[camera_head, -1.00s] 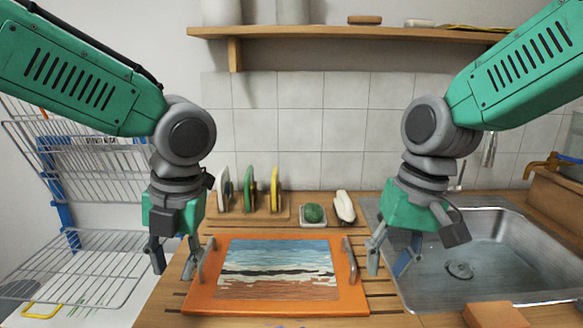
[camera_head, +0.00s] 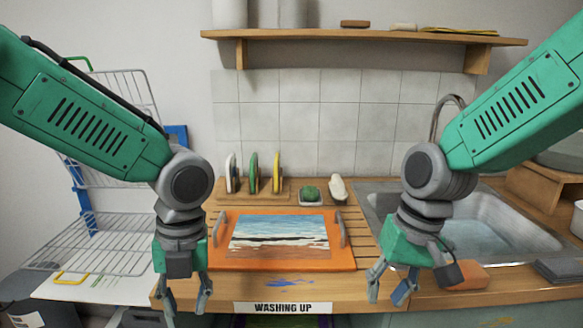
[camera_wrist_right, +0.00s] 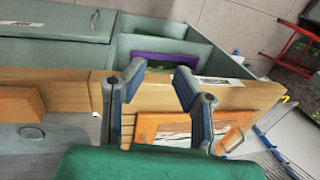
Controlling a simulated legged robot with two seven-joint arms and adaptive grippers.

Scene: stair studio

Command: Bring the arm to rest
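My left gripper (camera_head: 187,296) hangs pointing down at the left, by the counter's front edge. Its two fingers are apart with nothing between them. My right gripper (camera_head: 387,292) hangs pointing down at the right, near the front edge below the sink. Its fingers are apart and empty; the right wrist view (camera_wrist_right: 160,84) also shows them spread with nothing held. The orange tray (camera_head: 290,264) with a seascape picture and two grey handles lies flat on the counter between and beyond the grippers. Neither gripper holds it.
A wire rack (camera_head: 108,245) stands at the left. The sink (camera_head: 490,222) is at the right, with an orange block (camera_head: 467,276) in front. Plates in a rack (camera_head: 253,175), a green item (camera_head: 310,194) and a white bottle (camera_head: 338,188) stand at the back. A shelf (camera_head: 360,36) hangs above.

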